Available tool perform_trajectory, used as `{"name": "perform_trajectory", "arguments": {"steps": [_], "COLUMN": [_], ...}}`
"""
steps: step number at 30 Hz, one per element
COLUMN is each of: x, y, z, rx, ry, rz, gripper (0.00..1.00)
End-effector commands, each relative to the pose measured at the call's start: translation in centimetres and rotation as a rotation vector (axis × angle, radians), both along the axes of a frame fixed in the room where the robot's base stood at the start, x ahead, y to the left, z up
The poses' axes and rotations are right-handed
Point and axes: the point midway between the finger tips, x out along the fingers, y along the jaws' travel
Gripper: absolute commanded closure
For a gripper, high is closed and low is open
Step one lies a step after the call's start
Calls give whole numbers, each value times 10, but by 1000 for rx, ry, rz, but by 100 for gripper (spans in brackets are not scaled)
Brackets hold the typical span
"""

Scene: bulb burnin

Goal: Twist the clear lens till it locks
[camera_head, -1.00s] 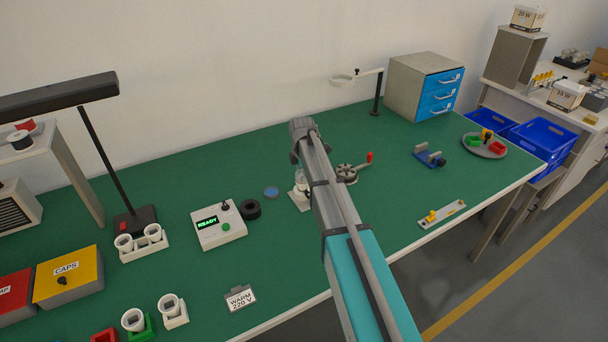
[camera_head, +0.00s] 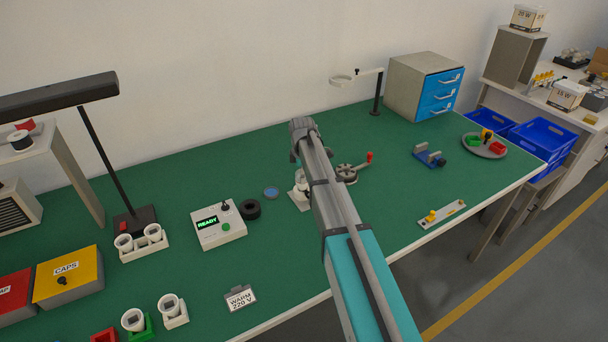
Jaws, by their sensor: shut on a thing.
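My gripper (camera_head: 296,157) is above a small white fixture (camera_head: 301,196) near the middle of the green table. My own arm covers much of the gripper and the fixture's right side. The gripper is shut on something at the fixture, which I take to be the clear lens. The lens cannot be clearly made out, and whether it is seated or locked cannot be told. Pale rounded parts show just under the gripper, at the fixture's top.
A grey wheel with a red-knobbed crank (camera_head: 347,172) stands close on the right. A black ring (camera_head: 250,209), a blue disc (camera_head: 271,193) and a control box reading READY (camera_head: 218,225) lie left. A ring stand (camera_head: 376,95) is behind.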

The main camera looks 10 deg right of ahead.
Motion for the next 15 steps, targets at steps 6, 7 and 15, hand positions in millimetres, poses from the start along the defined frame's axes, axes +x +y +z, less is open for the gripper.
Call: {"name": "perform_trajectory", "arguments": {"steps": [6,7,15], "x": [0,0,0], "y": [0,0,0], "z": [0,0,0], "rx": [0,0,0], "ry": [0,0,0], "rz": [-133,-130,-127], "gripper": [27,21,0]}}
